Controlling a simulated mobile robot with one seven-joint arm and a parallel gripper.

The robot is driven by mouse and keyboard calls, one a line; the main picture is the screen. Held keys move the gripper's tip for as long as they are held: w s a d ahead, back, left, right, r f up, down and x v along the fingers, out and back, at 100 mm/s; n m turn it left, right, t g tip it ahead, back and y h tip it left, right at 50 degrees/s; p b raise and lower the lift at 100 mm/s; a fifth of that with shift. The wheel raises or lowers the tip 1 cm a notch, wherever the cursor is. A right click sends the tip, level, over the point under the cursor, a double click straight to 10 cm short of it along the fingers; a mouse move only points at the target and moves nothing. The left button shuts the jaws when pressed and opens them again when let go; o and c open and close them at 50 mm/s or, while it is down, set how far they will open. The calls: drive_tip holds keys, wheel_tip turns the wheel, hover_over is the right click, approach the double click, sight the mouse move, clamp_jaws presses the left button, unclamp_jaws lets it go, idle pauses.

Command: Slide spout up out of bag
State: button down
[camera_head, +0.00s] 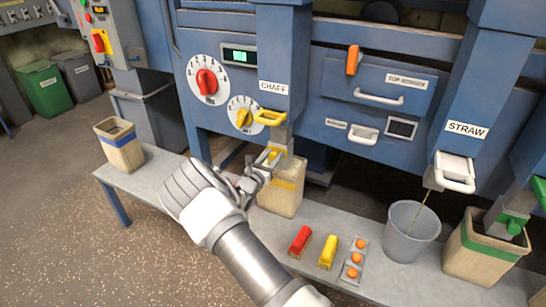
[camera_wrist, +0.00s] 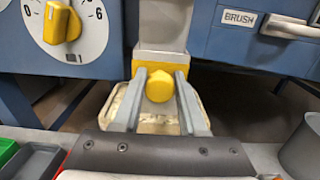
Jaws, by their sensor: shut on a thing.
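The CHAFF spout (camera_head: 279,134) is a grey chute below the blue column; its lower end is at the mouth of a tan bag (camera_head: 281,197) with a yellow band. In the wrist view, the spout (camera_wrist: 162,50) rises above a yellow knob (camera_wrist: 160,86). My gripper (camera_head: 268,158) is shut on this knob, one finger on each side, in front of the bag. In the wrist view, my gripper (camera_wrist: 160,103) hides part of the bag (camera_wrist: 158,128). How deep the spout sits in the bag is hidden.
Red and yellow tools (camera_head: 301,241) and a tray of orange balls (camera_head: 354,261) lie on the grey bench (camera_head: 160,174). A grey bucket (camera_head: 411,232) and another bag (camera_head: 484,249) stand right; a bag (camera_head: 120,145) stands left.

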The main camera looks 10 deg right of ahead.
wheel_tip(320, 180, up, 10)
drive_tip(key=p, duration=0.5)
drive_tip(key=shift+f, duration=0.2)
drive_tip(key=c, duration=0.5)
unclamp_jaws()
drive_tip(key=shift+r, duration=0.1)
drive_tip(key=shift+s+a, duration=0.2)
drive_tip(key=p+v, duration=0.3)
drive_tip(key=v, duration=1.4)
drive_tip(key=shift+d, duration=0.1)
